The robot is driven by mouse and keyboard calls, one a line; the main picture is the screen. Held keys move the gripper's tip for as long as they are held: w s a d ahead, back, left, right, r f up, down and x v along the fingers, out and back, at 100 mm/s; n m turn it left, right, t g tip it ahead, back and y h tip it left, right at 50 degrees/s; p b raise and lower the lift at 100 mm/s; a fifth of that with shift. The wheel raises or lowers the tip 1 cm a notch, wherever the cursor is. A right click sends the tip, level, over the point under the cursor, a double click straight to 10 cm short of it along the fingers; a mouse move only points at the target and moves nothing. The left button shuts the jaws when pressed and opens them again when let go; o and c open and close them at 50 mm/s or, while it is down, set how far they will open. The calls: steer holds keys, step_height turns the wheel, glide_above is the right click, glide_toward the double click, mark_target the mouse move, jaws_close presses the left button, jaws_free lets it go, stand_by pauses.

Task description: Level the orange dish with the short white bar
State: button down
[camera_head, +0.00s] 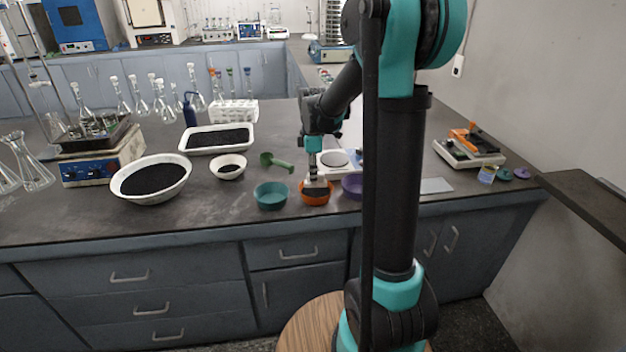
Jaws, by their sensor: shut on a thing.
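The orange dish (315,198) sits on the dark bench near its front edge, between a teal dish and a purple dish. Dark material shows inside it. My gripper (315,182) points down right over the orange dish and is shut on the short white bar (316,185). The bar shows as a small pale strip at the fingertips, at or just above the dish's rim. I cannot tell whether it touches the dark material.
The teal dish (270,196) stands close on the left, the purple dish (352,186) close on the right. A balance (336,162) stands behind.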

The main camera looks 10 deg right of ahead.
steer(key=shift+r, duration=2.3)
